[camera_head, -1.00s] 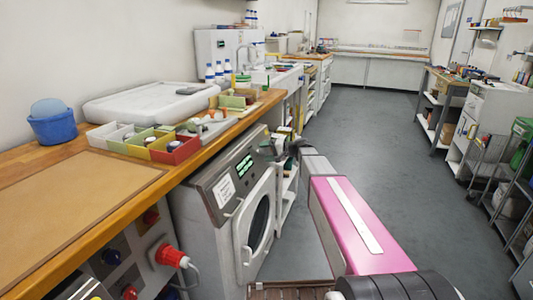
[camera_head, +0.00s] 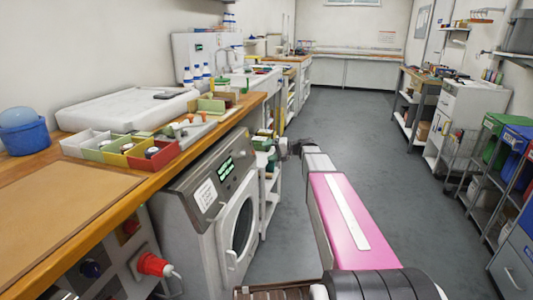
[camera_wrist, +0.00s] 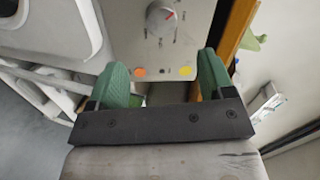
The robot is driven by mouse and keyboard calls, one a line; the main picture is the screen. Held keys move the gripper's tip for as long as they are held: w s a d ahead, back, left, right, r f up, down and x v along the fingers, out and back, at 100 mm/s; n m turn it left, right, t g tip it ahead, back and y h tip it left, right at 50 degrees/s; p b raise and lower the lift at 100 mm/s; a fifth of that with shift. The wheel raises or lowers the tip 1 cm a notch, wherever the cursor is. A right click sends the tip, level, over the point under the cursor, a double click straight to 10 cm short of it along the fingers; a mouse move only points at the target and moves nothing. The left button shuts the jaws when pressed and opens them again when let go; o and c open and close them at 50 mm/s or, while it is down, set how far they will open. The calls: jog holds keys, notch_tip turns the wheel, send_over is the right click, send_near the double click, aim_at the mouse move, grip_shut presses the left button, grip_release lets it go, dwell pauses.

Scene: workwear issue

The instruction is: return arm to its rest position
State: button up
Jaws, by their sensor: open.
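My arm (camera_head: 345,215), with a pink link and a pale strip on top, reaches forward over the floor beside the washing machine. My gripper (camera_head: 288,148) is small and dark at its far end in the head view, near the white shelving past the machine. In the wrist view my gripper (camera_wrist: 163,75) shows two green fingers apart, with nothing held between them. Beyond the fingers is a pale panel (camera_wrist: 125,35) with a round dial and coloured spots.
The washing machine (camera_head: 205,210) stands left of my arm, its round door shut. A wooden counter (camera_head: 150,205) above it holds coloured bins (camera_head: 115,152) and a white tray (camera_head: 125,108). Open grey floor (camera_head: 360,130) lies ahead and right. Shelving and crates (camera_head: 500,135) line the right side.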

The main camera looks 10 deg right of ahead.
jog(key=s+f+g+h, duration=0.3)
jog(key=s+f+h, duration=0.3)
jog(key=s+f, duration=0.75)
jog(key=s+d+f+h, duration=0.3)
jog(key=s+h, duration=0.1)
jog(key=s, duration=0.3)
jog(key=s+d+f+n+g+h, duration=0.1)
jog(key=s+d+f+h, duration=0.2)
jog(key=s, duration=0.5)
jog(key=shift+d+f+n+g+h, duration=0.3)
jog(key=shift+f+h, duration=0.3)
jog(key=shift+f, duration=0.15)
